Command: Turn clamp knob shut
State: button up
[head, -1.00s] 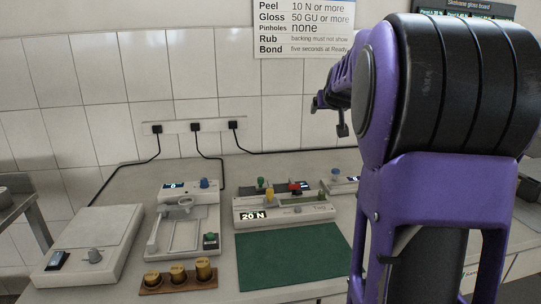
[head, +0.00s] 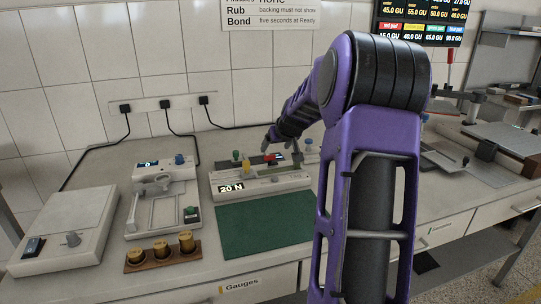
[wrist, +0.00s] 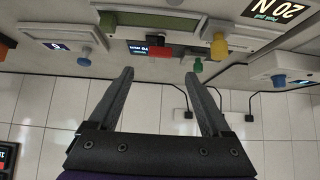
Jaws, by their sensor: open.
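A pale tester (head: 225,187) with a "20 N" display stands behind a green mat. It carries a yellow knob (head: 247,171), and a green knob (head: 236,155) and a red block (head: 269,158) show just behind. No label tells me which knob is the clamp knob. My gripper (wrist: 159,77) is open and empty. In the wrist view, which looks upside down, the red block (wrist: 160,51) lies beyond the gap between the fingertips. The yellow knob (wrist: 220,46) and green knob (wrist: 197,68) are near the right finger. In the head view my gripper is small and dark above the tester.
The green mat (head: 262,225) lies in front. To the left are a framed device with a blue knob (head: 179,159), a wooden rack (head: 160,256) of brass weights and a flat grey device (head: 66,229). A blue knob (wrist: 84,56) shows in the wrist view. Cables run along the wall.

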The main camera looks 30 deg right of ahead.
aim_at(271, 160)
jog(key=x, duration=0.8)
jog(key=shift+w+f, duration=0.15)
grip_shut()
